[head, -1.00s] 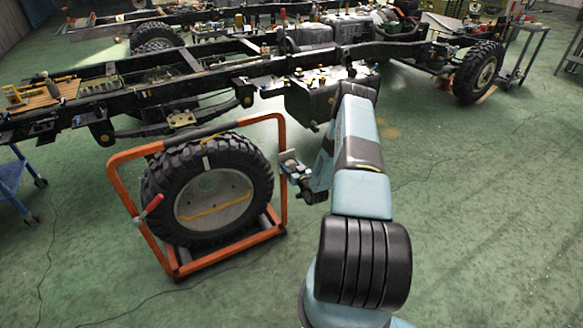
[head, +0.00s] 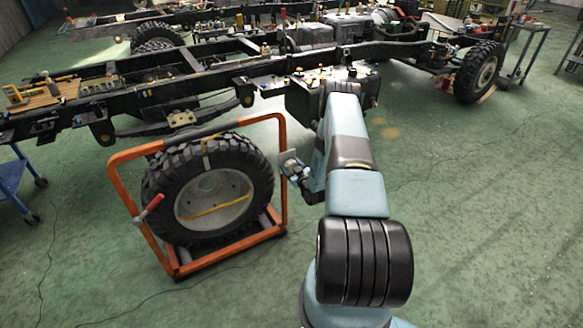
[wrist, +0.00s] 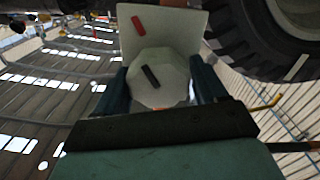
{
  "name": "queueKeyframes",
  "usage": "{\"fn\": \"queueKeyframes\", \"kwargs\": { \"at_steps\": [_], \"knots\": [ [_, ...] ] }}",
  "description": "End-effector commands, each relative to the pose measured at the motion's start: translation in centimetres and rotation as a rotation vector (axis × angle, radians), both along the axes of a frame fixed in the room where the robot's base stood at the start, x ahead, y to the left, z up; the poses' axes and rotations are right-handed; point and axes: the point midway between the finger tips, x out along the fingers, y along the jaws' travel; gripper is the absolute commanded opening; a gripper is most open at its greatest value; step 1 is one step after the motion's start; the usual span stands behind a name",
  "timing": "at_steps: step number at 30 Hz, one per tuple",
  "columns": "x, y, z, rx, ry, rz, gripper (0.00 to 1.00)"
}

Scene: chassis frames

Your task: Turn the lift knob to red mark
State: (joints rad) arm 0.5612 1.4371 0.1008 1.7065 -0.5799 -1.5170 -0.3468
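In the wrist view a pale, many-sided knob (wrist: 161,88) with a black bar mark (wrist: 150,76) sits in front of a pale plate (wrist: 186,30). A red mark (wrist: 138,24) is on the plate, above and slightly left of the black bar. Both bars slant in a similar way but do not line up. My gripper (wrist: 160,72) has its two dark teal fingers apart, one on each side of the knob. Any contact is too small to tell. In the head view my gripper (head: 293,168) is small, beside the orange frame's right post; the knob is not clear there.
A large tyre (head: 165,190) stands in an orange frame (head: 127,190) with a red-handled lever (head: 149,208), left of my arm. The tyre (wrist: 250,50) fills the wrist view's upper right. A truck chassis (head: 210,68) lies behind. Green floor is free on the right.

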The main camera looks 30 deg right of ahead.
Motion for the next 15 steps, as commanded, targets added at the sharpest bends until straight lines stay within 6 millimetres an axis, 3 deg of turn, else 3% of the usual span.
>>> {"fn": "queueKeyframes", "kwargs": {
  "at_steps": [5, 15],
  "knots": [
    [0.01, -0.01, -0.01, 0.000, 0.000, 0.000, 0.87],
    [-0.60, -0.08, -0.06, 0.001, 0.002, -0.001, 0.87]
  ]
}}
